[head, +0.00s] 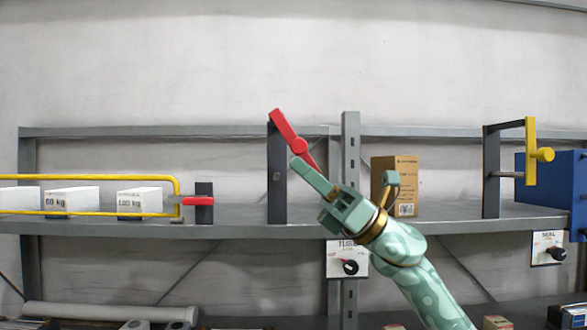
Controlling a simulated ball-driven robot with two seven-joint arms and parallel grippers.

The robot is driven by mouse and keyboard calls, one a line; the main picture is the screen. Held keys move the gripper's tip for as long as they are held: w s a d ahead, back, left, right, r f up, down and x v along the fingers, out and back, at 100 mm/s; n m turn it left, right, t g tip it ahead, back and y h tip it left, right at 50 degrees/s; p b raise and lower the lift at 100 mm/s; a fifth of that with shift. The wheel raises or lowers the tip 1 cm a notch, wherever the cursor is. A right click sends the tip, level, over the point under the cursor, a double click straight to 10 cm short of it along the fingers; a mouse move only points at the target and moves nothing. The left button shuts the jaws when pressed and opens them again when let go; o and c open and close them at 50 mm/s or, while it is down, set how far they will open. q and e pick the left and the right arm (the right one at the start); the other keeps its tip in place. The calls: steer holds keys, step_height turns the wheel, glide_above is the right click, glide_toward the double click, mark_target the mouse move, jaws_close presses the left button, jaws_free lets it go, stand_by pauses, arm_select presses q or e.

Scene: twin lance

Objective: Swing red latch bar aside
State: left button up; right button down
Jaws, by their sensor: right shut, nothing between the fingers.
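A long red bar (284,127) is tilted, its upper end to the left, beside the top of a dark upright post (277,185) on the shelf. It has a round red pivot near its middle, and its lower end runs down behind my right gripper. A shorter red bar (198,201) lies level across a dark bracket (204,213) at the end of a yellow rail. My right gripper (302,167) is shut and empty, its fingertips over the lower part of the tilted bar; I cannot tell if they touch. My left gripper is out of view.
A yellow rail (120,177) fronts white weight blocks (140,199) on the left. A cardboard box (404,172) stands behind my right wrist. A dark frame with a yellow handle (531,150) and a blue box (548,180) stand right. The wall above the shelf is clear.

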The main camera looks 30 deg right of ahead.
steer(key=s+d+r+g+h+p, duration=0.1)
steer(key=s+d+r+h, duration=0.1)
steer(key=d+r, duration=0.2)
steer(key=shift+s+r+g, duration=0.25)
steer(key=shift+r+g, duration=0.05)
steer(key=shift+r, duration=0.05)
step_height(320, 180, down, 5)
steer(key=b, duration=0.5)
steer(key=s+d+r+b, duration=0.1)
steer(key=s+d+b, duration=0.2)
steer(key=d, duration=0.6)
steer(key=s, duration=0.2)
steer(key=shift+s+d, duration=0.2)
steer(key=shift+s, duration=0.15)
steer(key=shift+a, duration=0.1)
